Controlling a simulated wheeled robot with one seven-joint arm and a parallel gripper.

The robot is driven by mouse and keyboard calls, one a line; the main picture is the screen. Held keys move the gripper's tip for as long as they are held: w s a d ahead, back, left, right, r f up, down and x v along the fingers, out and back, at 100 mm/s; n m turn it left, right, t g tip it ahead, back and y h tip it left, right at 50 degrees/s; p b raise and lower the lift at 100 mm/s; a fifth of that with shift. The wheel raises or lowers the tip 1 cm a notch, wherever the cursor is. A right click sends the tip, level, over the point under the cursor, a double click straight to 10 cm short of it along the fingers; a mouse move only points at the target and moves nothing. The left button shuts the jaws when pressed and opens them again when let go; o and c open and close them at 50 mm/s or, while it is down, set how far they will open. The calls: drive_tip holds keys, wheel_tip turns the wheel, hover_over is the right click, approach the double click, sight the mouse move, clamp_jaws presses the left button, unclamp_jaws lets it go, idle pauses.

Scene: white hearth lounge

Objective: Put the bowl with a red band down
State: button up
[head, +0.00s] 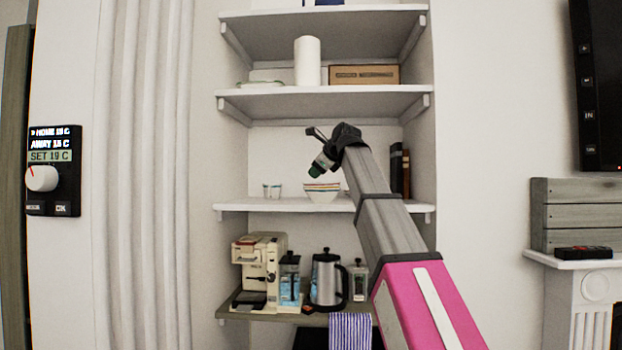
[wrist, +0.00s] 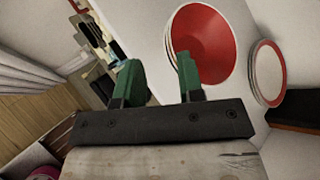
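In the head view a white bowl (head: 322,193), or a stack of bowls, with coloured bands near its rim rests on the middle shelf (head: 285,205). My gripper (head: 317,168) is just above it, pointing down. In the wrist view a round bowl (wrist: 203,45) shows a red inside and a white outer wall. My gripper (wrist: 158,60) has its two green fingers apart, with nothing between them. The right finger overlaps the bowl's left edge in the picture; I cannot tell whether it touches.
A white round dish with a red ring (wrist: 268,75) is to the right in the wrist view. Small glasses (head: 271,191) stand left of the bowl, dark books (head: 400,172) to the right. Another shelf (head: 300,101) is overhead. A coffee machine (head: 258,270) and kettle (head: 326,280) stand below.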

drive_tip(key=shift+v, duration=2.4)
